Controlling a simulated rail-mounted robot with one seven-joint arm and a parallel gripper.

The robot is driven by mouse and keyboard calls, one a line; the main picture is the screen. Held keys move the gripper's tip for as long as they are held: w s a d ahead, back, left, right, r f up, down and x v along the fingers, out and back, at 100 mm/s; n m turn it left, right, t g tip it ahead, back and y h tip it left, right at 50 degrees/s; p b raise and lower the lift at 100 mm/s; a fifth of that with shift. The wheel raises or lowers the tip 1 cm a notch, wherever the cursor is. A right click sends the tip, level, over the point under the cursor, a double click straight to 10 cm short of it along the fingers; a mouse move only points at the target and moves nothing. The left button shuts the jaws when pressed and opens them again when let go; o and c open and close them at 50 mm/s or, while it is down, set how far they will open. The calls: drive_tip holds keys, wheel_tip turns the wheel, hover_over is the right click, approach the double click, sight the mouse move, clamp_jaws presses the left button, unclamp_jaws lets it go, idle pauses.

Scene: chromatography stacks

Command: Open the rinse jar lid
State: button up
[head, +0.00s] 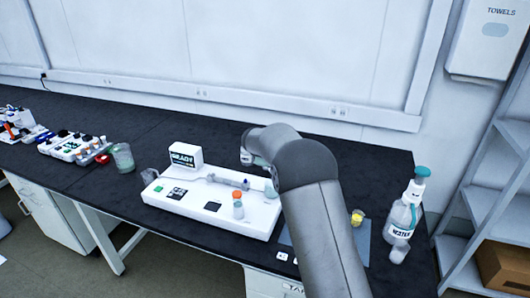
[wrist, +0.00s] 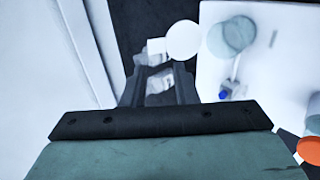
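My gripper (wrist: 160,80) shows in the wrist view as two dark fingers with a gap between them, so it looks open. Whitish, partly clear shapes (wrist: 158,86) show between and just past the fingers; I cannot tell whether they touch. A round white disc (wrist: 183,40) with a small white square part lies just past the right finger. I cannot tell which of these, if any, is the rinse jar or its lid. In the head view my grey arm hides the fingers and the spot they point at. A clear greenish glass jar (head: 122,157) stands left of the white station.
The white station (head: 165,204) carries a READY box (head: 185,155) and an orange-capped vial (head: 238,205). A pale teal disc (wrist: 238,32) and a blue-tipped piece (wrist: 225,94) show on it. A water bottle (head: 398,220) and yellow item (head: 357,216) stand right. The wall is behind.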

drive_tip(key=b+v, duration=0.2)
drive_tip(key=v, duration=0.9)
drive_tip(key=shift+s+r, duration=0.2)
drive_tip(key=shift+s, duration=0.05)
drive_tip(key=shift+a, duration=0.1)
